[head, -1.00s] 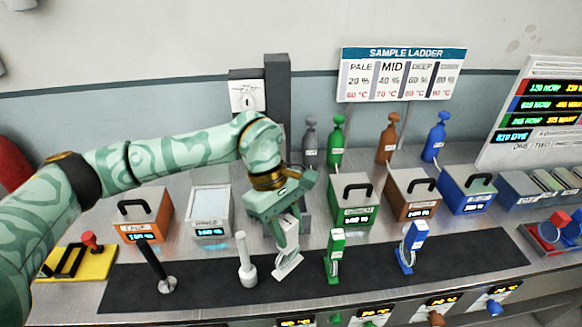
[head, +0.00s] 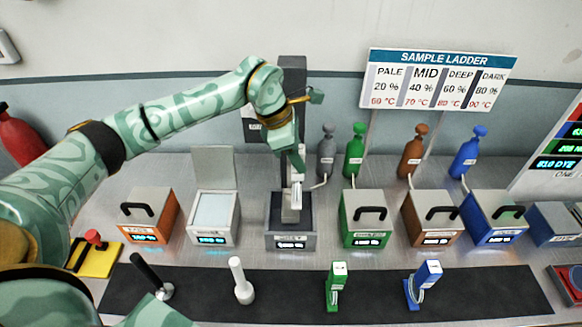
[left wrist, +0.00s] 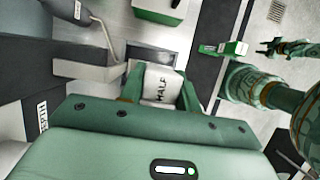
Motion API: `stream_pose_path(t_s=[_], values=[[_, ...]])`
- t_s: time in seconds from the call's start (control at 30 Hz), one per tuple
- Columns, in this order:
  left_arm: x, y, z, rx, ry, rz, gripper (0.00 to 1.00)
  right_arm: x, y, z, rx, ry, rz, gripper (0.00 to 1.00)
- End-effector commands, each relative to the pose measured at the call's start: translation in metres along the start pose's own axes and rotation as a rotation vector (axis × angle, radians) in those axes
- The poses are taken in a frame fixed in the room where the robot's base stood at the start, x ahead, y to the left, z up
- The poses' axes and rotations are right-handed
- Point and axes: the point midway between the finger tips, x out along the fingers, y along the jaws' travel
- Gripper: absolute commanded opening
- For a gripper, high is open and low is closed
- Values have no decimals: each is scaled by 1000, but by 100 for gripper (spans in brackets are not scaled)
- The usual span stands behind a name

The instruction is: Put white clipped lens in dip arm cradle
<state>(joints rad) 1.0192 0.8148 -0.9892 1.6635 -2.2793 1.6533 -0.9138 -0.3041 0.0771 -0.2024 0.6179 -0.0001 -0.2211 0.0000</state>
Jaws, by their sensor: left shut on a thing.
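My left gripper (head: 292,165) is shut on the white clipped lens (head: 295,188) and holds it upright over the grey dip module (head: 292,240). In the left wrist view the clip (left wrist: 160,85) reads HALF and sits between the fingers (left wrist: 160,92). A grey block shows just below the clip in the head view; I cannot tell whether it is the lens or part of the cradle, or whether they touch. The dark dip column (head: 292,75) stands behind, partly covered by my gripper. My right gripper seems to show, small and unclear, at the left wrist view's upper right (left wrist: 280,46).
Orange (head: 148,215), white (head: 213,218), green (head: 366,218), brown (head: 432,216) and blue (head: 492,216) modules stand in the same row. Several bottles stand behind. A green clip (head: 336,288), a blue clip (head: 427,285) and a white post (head: 240,282) stand on the black mat (head: 290,300).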

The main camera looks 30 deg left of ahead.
Motion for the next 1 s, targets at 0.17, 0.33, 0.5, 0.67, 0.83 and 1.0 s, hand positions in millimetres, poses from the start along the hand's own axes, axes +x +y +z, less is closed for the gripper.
stream_pose_path(t_s=[0.17,0.33,0.5,0.67,0.83,1.0], values=[[11,10,-15,0,-1,1,2,-1,-1,-6,3,10,-1,36],[28,15,-30,0,0,-3,2,-4,1,-6,4,10,1,36],[46,16,-37,1,-1,0,2,-6,3,-6,4,10,4,36],[47,16,-37,2,-1,1,2,-6,4,-6,3,9,6,36],[50,16,-38,2,-1,0,2,-4,6,-4,2,7,8,36],[49,16,-38,2,0,0,54,-5,6,-4,2,7,8,36]])
